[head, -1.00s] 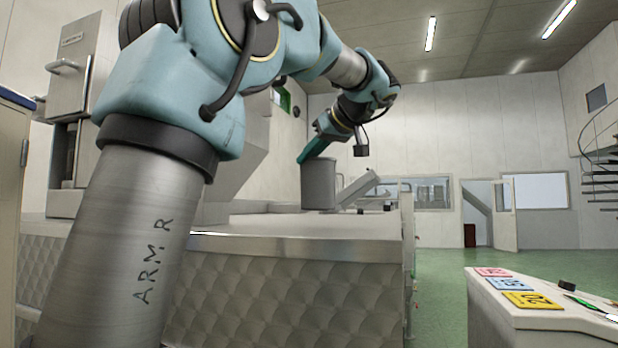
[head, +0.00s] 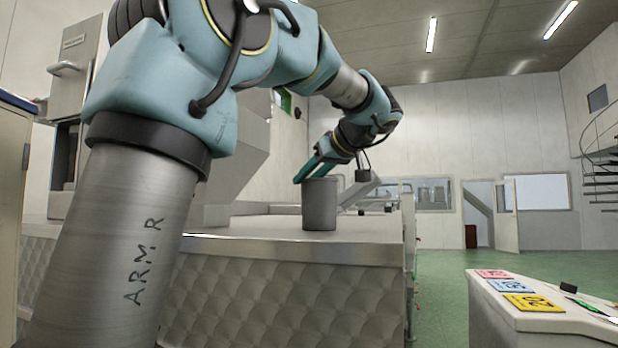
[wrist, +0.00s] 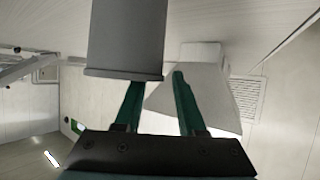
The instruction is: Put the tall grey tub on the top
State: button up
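The tall grey tub (head: 319,206) stands upright on the top (head: 255,225) of the quilted steel-sided bench, set back from the front edge. It also shows in the wrist view (wrist: 126,38), where its rim edge covers the tip of one finger. My gripper (head: 306,174) is at the tub's rim, with its green fingers tilted down to the left. In the wrist view my gripper (wrist: 157,78) is open, its two fingers well apart with nothing clamped between them. I cannot tell whether a finger touches the tub.
A grey sloped metal part (head: 357,190) stands behind the tub to the right. A white counter (head: 540,312) with coloured numbered cards is at the front right. The bench top in front of the tub is clear. Green floor (head: 455,285) lies open to the right.

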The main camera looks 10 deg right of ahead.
jog(key=shift+r, duration=0.1)
jog(key=b+v, duration=0.2)
jog(key=v, duration=1)
jog(key=shift+s, duration=0.1)
dwell(0.3)
